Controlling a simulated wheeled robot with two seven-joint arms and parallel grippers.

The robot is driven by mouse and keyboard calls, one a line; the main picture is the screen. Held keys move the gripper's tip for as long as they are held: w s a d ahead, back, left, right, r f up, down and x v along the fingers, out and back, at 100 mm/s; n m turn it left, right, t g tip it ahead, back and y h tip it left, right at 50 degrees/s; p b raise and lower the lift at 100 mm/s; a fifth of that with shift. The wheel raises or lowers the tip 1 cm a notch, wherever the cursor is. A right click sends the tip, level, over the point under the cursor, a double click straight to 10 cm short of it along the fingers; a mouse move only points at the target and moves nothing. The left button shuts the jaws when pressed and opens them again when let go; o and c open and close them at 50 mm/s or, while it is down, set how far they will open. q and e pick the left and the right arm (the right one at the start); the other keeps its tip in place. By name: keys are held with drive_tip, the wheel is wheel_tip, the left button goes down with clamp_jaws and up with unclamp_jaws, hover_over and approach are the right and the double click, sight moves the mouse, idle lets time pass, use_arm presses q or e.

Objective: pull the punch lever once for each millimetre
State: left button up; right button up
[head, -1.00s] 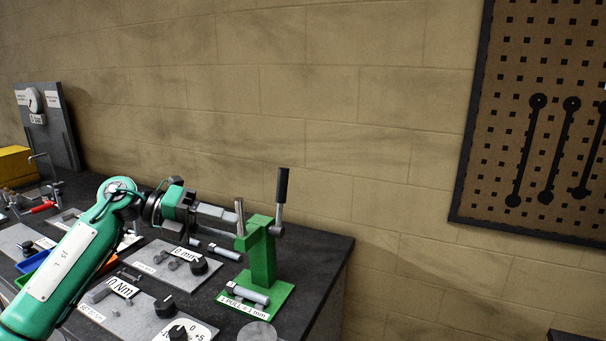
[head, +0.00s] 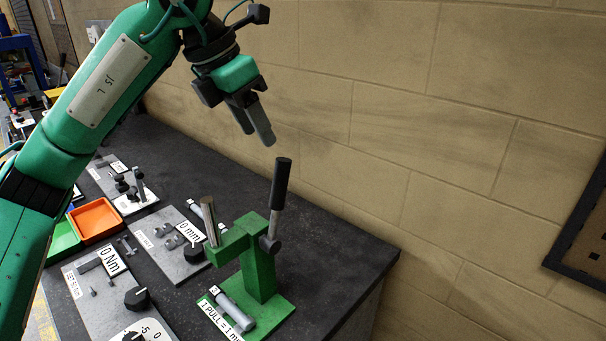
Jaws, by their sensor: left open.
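The green punch press (head: 258,262) stands on the dark bench near its right end. Its base label (head: 222,317) reads "1 PULL = 1 mm", partly cut off. The punch lever (head: 280,185), with a black grip, stands almost upright, leaning slightly right. A metal pin (head: 210,220) rises from the press's left arm, and a grey bolt-like part (head: 236,308) lies on the base. My left gripper (head: 258,138) is above and slightly left of the lever's top, fingers pointing down, apart from it and empty. My right gripper is not in view.
A plate with a "0 mm" label (head: 190,233) and a knob lies left of the press. A "0 Nm" plate (head: 110,262) lies further left, with an orange tray (head: 95,221) behind it. The wall rises behind the bench; bench right of the press is clear.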

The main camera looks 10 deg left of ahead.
sight(285, 184)
use_arm(q)
drive_tip(key=p+x, duration=0.1)
drive_tip(key=x, duration=0.2)
drive_tip(key=shift+s+f, duration=0.1)
drive_tip(key=shift+f, duration=0.25)
drive_tip(key=p+x, duration=0.1)
drive_tip(key=x, duration=0.8)
drive_tip(key=shift+p, duration=0.4)
drive_tip(key=shift+d+f, duration=0.2)
drive_tip(key=shift+f, duration=0.1)
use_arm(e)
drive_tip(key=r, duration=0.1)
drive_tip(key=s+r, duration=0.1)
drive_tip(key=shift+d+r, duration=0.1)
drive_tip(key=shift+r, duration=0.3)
use_arm(q)
drive_tip(key=shift+c, duration=0.2)
clamp_jaws()
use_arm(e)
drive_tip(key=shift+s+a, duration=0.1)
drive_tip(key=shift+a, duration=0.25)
